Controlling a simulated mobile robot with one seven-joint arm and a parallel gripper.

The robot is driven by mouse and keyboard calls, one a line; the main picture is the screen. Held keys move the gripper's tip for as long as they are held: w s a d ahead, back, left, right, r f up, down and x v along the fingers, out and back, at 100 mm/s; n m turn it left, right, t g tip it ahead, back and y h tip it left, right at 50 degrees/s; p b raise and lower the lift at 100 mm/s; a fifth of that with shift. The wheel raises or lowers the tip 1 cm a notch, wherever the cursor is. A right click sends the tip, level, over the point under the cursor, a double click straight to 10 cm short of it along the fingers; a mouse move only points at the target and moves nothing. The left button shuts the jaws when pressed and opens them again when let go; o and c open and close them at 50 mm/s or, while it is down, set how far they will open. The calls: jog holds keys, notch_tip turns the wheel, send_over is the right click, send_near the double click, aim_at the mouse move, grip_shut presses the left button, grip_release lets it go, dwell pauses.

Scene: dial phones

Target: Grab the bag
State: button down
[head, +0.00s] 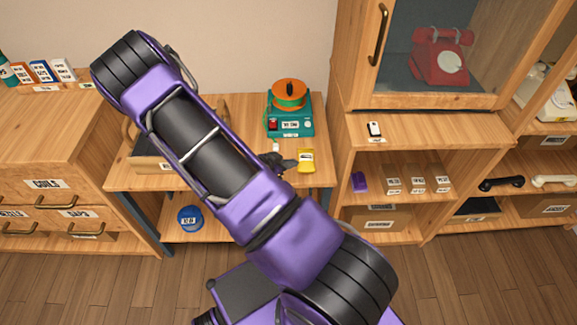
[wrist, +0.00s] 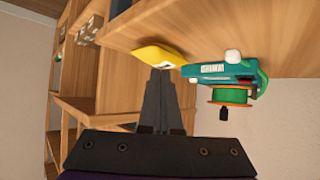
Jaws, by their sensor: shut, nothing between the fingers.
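My gripper (head: 285,163) is just left of the bag in the head view. In the wrist view my gripper (wrist: 161,74) has its dark fingers together, with nothing between them. The fingertips overlap the bag's near edge in that view. I cannot tell whether they touch it.
A teal device with an orange-green spool (head: 289,117) stands behind the bag. A wooden box (head: 150,165) sits at the table's left, partly hidden by my arm. A shelf cabinet (head: 350,130) stands close to the table's right. A blue round container (head: 190,217) is on the lower shelf.

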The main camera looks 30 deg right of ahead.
aim_at(305, 158)
jog(key=d, duration=0.2)
jog(key=w+d, duration=0.1)
jog(key=d, duration=0.1)
jog(key=d+f, duration=0.1)
jog(key=d, duration=0.1)
jog(key=shift+w+d+b, duration=0.35)
jog(key=shift+w, duration=0.05)
jog(key=shift+f+b, duration=0.3)
jog(key=shift+a, duration=0.1)
jog(key=shift+a+f, duration=0.1)
jog(key=shift+f, duration=0.05)
jog(key=shift+a, duration=0.25)
jog(key=a, duration=0.3)
jog(key=s+a+p, duration=0.1)
jog(key=a, duration=0.2)
jog(key=s+a, duration=0.1)
jog(key=a, duration=0.2)
jog(key=shift+s+a+f+p, duration=0.1)
jog(key=shift+s+a+p, duration=0.05)
jog(key=shift+s+p, duration=0.15)
jog(key=shift+w+r+p, duration=0.15)
jog(key=shift+r+p, duration=0.55)
jog(key=shift+r, duration=0.15)
